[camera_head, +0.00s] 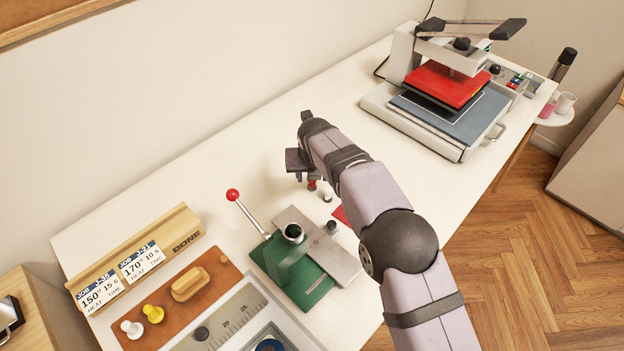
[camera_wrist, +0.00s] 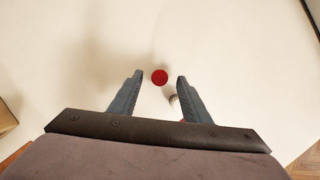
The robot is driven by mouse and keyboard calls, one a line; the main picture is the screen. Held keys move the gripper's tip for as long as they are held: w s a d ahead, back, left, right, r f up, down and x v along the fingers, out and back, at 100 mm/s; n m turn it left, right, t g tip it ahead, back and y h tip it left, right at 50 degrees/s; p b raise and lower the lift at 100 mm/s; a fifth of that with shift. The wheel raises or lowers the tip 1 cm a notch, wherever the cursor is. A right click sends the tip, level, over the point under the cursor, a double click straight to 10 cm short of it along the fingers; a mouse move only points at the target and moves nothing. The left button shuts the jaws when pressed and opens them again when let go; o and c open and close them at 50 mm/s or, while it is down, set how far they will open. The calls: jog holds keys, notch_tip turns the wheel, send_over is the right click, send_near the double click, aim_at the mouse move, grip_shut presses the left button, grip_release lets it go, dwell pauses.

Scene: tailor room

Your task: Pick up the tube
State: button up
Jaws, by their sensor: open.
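My gripper (camera_head: 304,178) is open above the white table in the head view. In the wrist view its two fingers (camera_wrist: 159,77) stand apart. A small item with a round red top (camera_wrist: 159,76) shows between the fingertips and touches neither in the picture. It looks like the tube, seen from above. In the head view its red part (camera_head: 312,185) shows just below my gripper, partly hidden. A small pale item with a dark top (camera_head: 328,195) stands close to its right. It shows in the wrist view beside the right finger (camera_wrist: 174,99), partly covered.
A green-based press (camera_head: 290,260) with a red-knobbed lever stands in front. A red flat piece (camera_head: 341,214) lies partly behind my arm. A large heat press (camera_head: 440,100) stands at the back right. A wooden sign rack (camera_head: 140,255) is at left. The table behind my gripper is clear.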

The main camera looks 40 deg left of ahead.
jog(key=shift+p+x, duration=0.6)
jog(key=shift+x, duration=1.05)
grip_shut()
